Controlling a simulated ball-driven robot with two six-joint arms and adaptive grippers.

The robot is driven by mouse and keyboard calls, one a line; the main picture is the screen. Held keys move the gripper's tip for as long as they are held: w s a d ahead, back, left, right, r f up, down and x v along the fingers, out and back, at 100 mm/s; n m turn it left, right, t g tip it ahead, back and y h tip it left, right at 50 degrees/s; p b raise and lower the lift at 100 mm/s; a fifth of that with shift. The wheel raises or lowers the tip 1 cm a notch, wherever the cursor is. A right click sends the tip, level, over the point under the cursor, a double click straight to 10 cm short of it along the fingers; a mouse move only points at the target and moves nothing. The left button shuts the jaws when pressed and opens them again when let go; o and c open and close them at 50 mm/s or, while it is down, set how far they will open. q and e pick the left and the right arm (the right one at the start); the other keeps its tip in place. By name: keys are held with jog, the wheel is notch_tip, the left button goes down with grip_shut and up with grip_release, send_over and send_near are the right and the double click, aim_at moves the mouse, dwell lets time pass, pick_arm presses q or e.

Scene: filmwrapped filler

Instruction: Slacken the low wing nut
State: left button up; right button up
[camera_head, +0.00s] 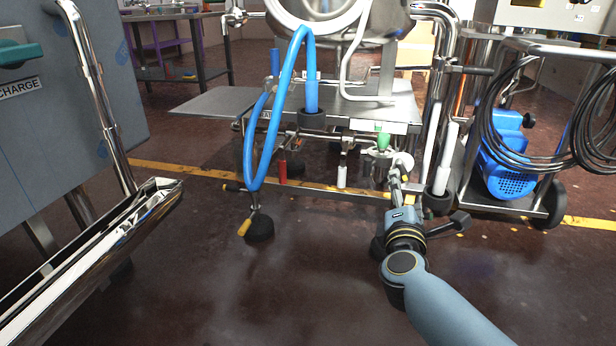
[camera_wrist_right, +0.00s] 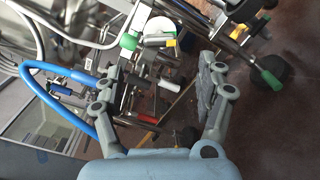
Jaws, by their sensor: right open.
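My right gripper (camera_head: 397,180) reaches in from the lower right, low in front of the steel machine's frame. In the right wrist view it (camera_wrist_right: 159,72) is open, its two grey fingers spread wide with nothing held between them. A pale round fitting (camera_head: 403,160) and a green-topped valve part (camera_head: 383,139) sit just beyond the fingers. The green part also shows in the wrist view (camera_wrist_right: 129,41). I cannot pick out the low wing nut; it is too small or hidden among the pipe fittings. My left gripper is not in view.
A trolley with black cables (camera_head: 545,120) and a blue motor (camera_head: 508,165) stands right. A grey cabinet (camera_head: 70,110) stands left. The floor in front is clear.

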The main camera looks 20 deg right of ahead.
aim_at(402, 173)
jog(key=b+x, duration=0.1)
jog(key=x, duration=0.8)
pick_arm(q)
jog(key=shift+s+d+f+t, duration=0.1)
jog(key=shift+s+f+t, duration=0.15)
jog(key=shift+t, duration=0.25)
pick_arm(e)
jog(key=shift+w+d, duration=0.15)
jog(key=shift+w, duration=0.15)
jog(key=shift+c, duration=0.4)
jog(key=c, duration=1.1)
